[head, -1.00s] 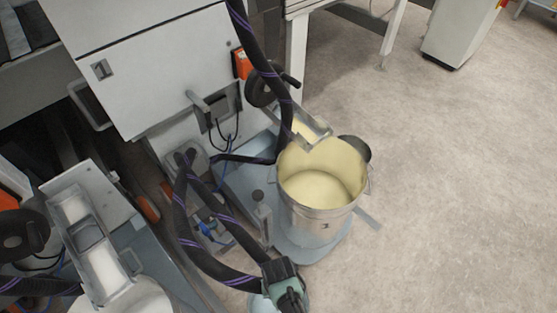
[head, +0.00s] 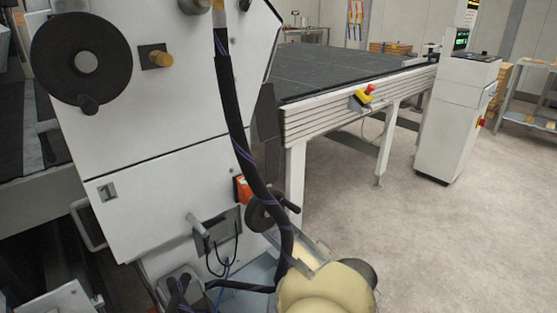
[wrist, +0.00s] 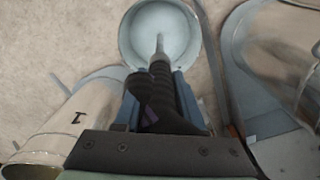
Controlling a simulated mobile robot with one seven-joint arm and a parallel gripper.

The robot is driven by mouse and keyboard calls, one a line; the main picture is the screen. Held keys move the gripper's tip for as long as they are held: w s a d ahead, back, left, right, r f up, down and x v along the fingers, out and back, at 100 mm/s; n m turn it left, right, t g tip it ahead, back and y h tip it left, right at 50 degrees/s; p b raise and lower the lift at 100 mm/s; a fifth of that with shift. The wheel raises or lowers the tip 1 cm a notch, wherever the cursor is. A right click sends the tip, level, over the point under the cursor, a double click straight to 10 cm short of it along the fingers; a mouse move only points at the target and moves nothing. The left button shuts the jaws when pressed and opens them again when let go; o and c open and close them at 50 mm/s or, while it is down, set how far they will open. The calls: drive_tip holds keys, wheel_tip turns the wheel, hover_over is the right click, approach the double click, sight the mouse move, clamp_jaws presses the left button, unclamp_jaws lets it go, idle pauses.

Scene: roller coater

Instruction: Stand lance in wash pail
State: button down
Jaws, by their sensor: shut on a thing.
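In the wrist view my gripper (wrist: 160,105) is shut on the lance (wrist: 162,85), a dark ribbed body with a thin pale nozzle. The wash pail (wrist: 128,38), round and pale blue, is beyond the fingers at the top of that view. The nozzle overlaps the pail's opening; I cannot tell whether its tip is inside or above it. In the head view the gripper, lance and pail are out of frame. A black hose with purple stripes (head: 236,120) hangs down the white machine there.
A steel bucket marked 1 (wrist: 75,125) is close on the left in the wrist view; another metal container (wrist: 272,45) is on the right. Floor to the right (head: 460,240) is clear.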

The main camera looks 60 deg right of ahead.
drive_tip(key=shift+f+b, duration=0.4)
drive_tip(key=shift+f, duration=0.15)
drive_tip(key=shift+c, duration=2)
unclamp_jaws()
wheel_tip(320, 180, up, 13)
drive_tip(key=p, duration=0.5)
